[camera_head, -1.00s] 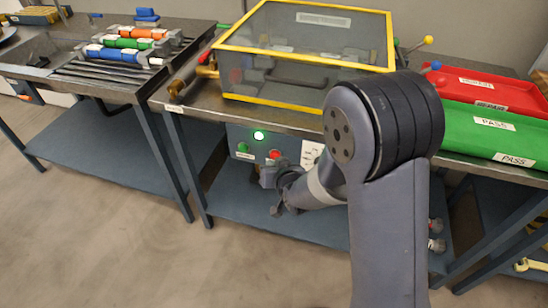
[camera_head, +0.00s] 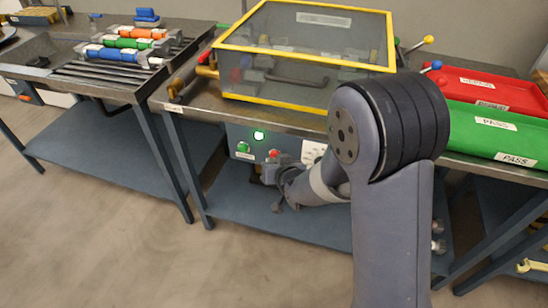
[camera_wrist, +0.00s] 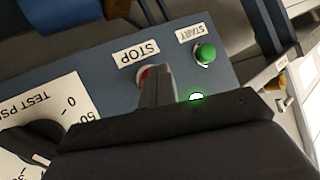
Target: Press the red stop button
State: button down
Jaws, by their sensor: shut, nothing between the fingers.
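The red stop button (camera_head: 274,153) is on the blue-grey control panel (camera_head: 232,132) below the table's front edge. In the wrist view the red button (camera_wrist: 145,74) shows only partly, beside the STOP label (camera_wrist: 137,52). My gripper (camera_wrist: 155,72) is shut and empty, its fingertips at the button and covering much of it. Whether the tips touch it or how far it is pressed I cannot tell. In the head view my gripper (camera_head: 272,168) is just below the red button.
A green START button (camera_wrist: 206,52) and a lit green lamp (camera_wrist: 196,97) are close by on the panel. A TEST PSI dial (camera_wrist: 35,140) is on the other side. A yellow-framed clear box (camera_head: 300,50) stands on the table above.

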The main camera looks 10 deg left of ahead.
jog(key=shift+w, duration=0.25)
jog(key=shift+s, duration=0.15)
dwell(0.4)
jog(key=shift+s+b, duration=0.55)
jog(key=shift+s, duration=0.25)
jog(key=s, duration=0.1)
jog(key=s+b, duration=0.1)
jog(key=s, duration=0.3)
jog(key=shift+a, duration=0.25)
jog(key=shift+w, duration=0.15)
